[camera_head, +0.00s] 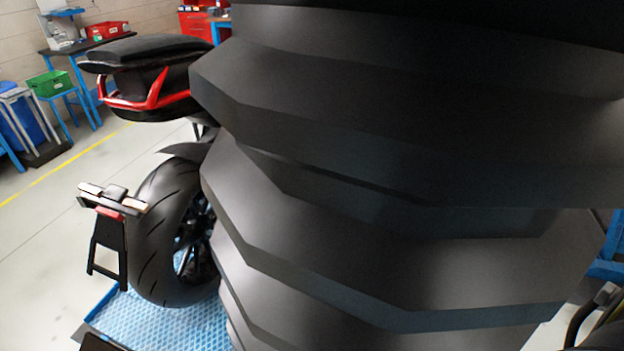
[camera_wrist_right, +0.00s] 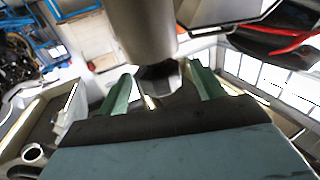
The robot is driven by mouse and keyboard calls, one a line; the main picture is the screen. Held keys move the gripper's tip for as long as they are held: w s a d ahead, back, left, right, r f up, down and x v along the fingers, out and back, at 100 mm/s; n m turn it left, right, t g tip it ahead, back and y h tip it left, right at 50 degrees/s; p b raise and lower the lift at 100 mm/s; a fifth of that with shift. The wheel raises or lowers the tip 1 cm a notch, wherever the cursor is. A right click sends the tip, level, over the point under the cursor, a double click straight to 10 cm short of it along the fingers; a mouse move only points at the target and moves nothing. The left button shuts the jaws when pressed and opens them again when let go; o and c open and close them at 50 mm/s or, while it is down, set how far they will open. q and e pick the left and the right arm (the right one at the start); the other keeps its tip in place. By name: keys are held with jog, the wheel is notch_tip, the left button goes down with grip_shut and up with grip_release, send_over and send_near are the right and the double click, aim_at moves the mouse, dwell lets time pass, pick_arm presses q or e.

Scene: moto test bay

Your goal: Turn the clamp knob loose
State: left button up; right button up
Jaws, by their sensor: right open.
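In the right wrist view my right gripper (camera_wrist_right: 162,75) is open, with its two green fingers apart. A dark faceted piece (camera_wrist_right: 158,78), which may be the clamp knob, shows between the fingers at the end of a thick grey cylinder (camera_wrist_right: 145,28). I cannot tell whether the fingers touch it. In the head view a large dark ribbed shape fills the middle and right and hides the clamp area and my right gripper. My left gripper is in neither view.
The motorcycle's rear wheel (camera_head: 165,235) stands on a blue textured platform (camera_head: 190,325), with its seat tail (camera_head: 150,60) above. A green bin (camera_head: 50,83) and a red bin (camera_head: 107,30) stand on benches at the back left. The floor at left is clear.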

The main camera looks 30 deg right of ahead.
jog(key=shift+x, duration=0.8)
jog(key=shift+s, duration=0.1)
jog(key=shift+c, duration=0.5)
